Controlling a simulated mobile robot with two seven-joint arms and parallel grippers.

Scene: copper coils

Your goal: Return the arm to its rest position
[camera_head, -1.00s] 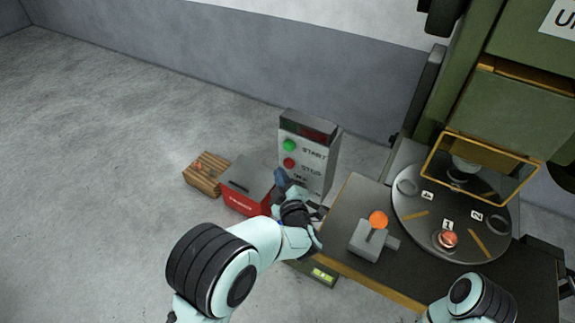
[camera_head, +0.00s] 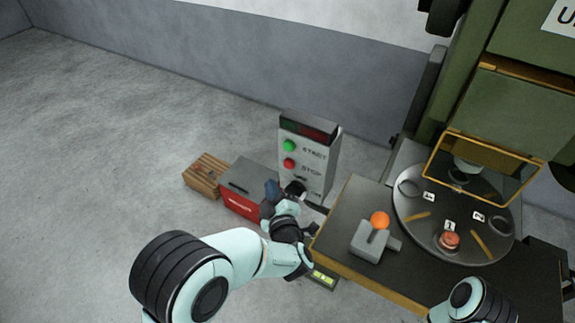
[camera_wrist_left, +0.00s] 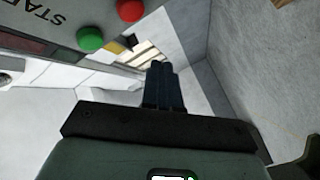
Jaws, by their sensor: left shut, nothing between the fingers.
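My left arm comes in from the bottom left in the head view, and its gripper (camera_head: 271,191) is in front of the grey control box (camera_head: 311,160), by the red toolbox (camera_head: 241,203). In the left wrist view the dark fingers (camera_wrist_left: 163,85) are together with nothing between them. The box's green button (camera_wrist_left: 90,39) and red button (camera_wrist_left: 130,10) show near them at the top. I cannot tell the exact gap between the fingertips and the box. Part of my right arm (camera_head: 472,302) shows at the lower right; its gripper is out of view.
A green press (camera_head: 530,110) rises behind. A wooden crate (camera_head: 206,180) sits left of the toolbox. Floor at left is clear.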

